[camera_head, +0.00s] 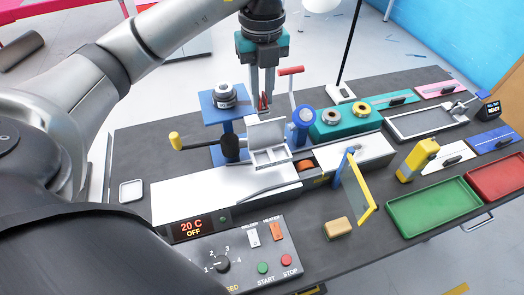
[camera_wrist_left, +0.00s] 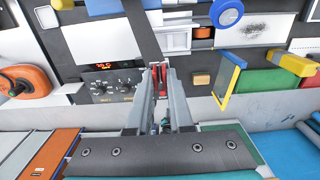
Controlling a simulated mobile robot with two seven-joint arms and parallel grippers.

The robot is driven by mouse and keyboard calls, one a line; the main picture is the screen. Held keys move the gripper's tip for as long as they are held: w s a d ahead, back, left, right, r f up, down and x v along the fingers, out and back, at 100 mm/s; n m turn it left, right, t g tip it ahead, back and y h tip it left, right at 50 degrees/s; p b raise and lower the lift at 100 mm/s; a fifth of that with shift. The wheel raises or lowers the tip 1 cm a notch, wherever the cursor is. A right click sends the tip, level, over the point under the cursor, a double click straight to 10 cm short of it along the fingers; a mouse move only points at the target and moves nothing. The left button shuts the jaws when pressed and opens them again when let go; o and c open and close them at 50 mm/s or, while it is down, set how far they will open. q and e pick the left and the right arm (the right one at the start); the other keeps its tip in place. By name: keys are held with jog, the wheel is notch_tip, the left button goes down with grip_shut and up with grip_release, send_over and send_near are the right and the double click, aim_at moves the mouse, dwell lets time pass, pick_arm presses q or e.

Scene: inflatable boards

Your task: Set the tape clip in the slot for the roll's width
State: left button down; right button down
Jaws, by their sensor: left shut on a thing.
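My left gripper (camera_head: 264,104) hangs above the bench machine, pointing down. It is shut on a small red piece, which I take to be the tape clip (camera_head: 263,100); it also shows between the fingertips in the left wrist view (camera_wrist_left: 160,78). Below is the machine's grey raised flap (camera_head: 266,133) with an open frame beneath it. I cannot make out the width slots. An orange roll (camera_head: 305,165) sits in a recess right of the frame. A teal block (camera_head: 345,122) behind carries two ring-shaped rolls. My right gripper is not in view.
A red-knobbed lever (camera_head: 291,71), a blue round part (camera_head: 303,116) and a yellow-knobbed crank (camera_head: 174,140) rise around the machine. A yellow-framed panel (camera_head: 358,190) stands at the front. Green (camera_head: 432,208) and red trays are at right. The control panel reads 20 C OFF.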

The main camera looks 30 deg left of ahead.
aim_at(262, 112)
pick_arm(q)
notch_tip(262, 112, down, 17)
jog(key=shift+f, duration=0.1)
dwell(0.3)
jog(key=shift+f+b, duration=0.1)
jog(key=shift+b, duration=0.25)
jog(key=c, duration=0.8)
grip_release()
notch_tip(262, 112, up, 12)
jog(key=shift+r+p, duration=0.2)
jog(key=shift+p, duration=0.1)
